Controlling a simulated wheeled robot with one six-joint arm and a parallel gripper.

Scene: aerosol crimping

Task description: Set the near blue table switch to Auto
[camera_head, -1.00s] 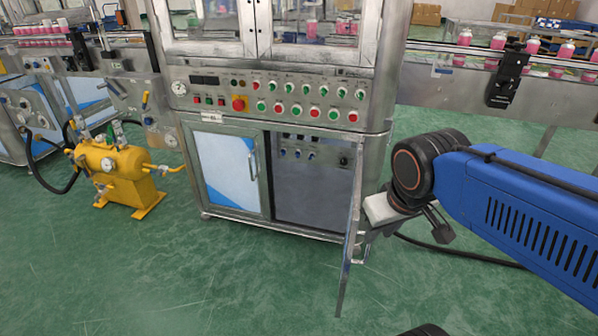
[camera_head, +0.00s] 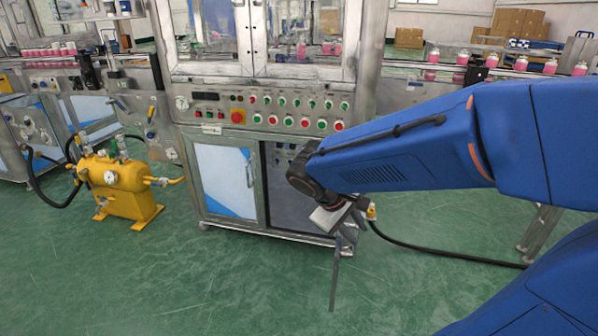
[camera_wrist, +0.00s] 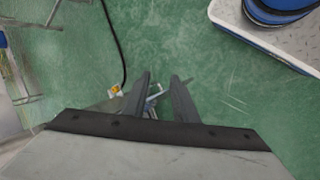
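The open lower bay (camera_head: 285,200) of the steel machine is in the head view. Its small dark panel of knobs (camera_head: 280,158) is partly covered by my arm, and I cannot make out the blue table switch or its setting. The bay's door (camera_head: 335,275) stands open, nearly edge-on. My gripper (camera_wrist: 161,78) is in front of the bay near that door; its fingers are apart in the wrist view. A small pale metal piece (camera_wrist: 154,98) shows between the fingers; I cannot tell whether they touch it.
The upper panel (camera_head: 300,110) has rows of red and green buttons. A closed blue-white door (camera_head: 223,178) is left of the bay. A yellow tank (camera_head: 115,185) stands further left. A black cable (camera_head: 430,252) crosses the floor at right. Green floor in front is clear.

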